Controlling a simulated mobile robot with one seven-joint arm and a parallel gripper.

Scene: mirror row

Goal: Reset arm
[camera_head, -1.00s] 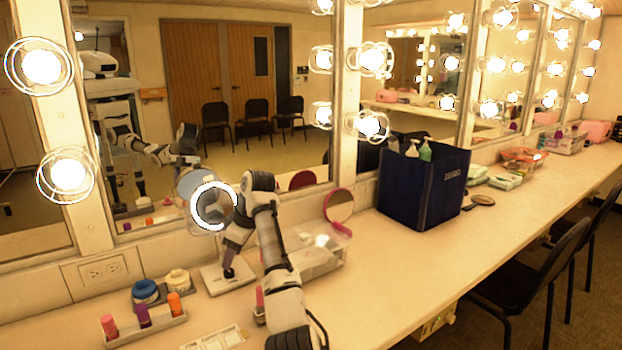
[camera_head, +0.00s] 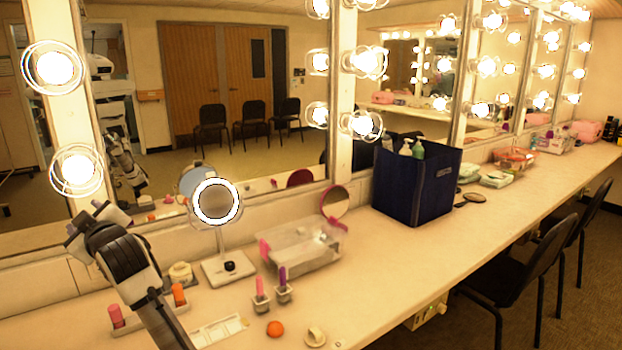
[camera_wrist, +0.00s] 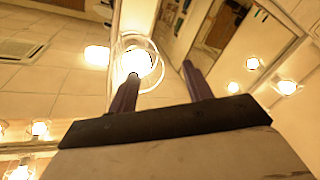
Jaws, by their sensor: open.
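My gripper shows in the wrist view (camera_wrist: 160,85) with its two dark fingers apart and nothing between them. It points up towards a lit bulb, the mirror and the ceiling. In the head view my gripper (camera_head: 95,218) is at the left, raised above the counter in front of the mirror's lower left part. My arm covers part of the lipstick tray there. A ring-lit mirror (camera_head: 216,202) stands upright on its white base to the right of my arm, apart from it.
A lipstick tray (camera_head: 180,305), a cream jar (camera_head: 181,272), two small lipstick holders, an orange ball (camera_head: 275,328) and a clear bin (camera_head: 305,252) lie on the counter (camera_head: 420,265). A navy tote (camera_head: 415,190) stands farther right. Bulbs line the mirror frames close to my gripper.

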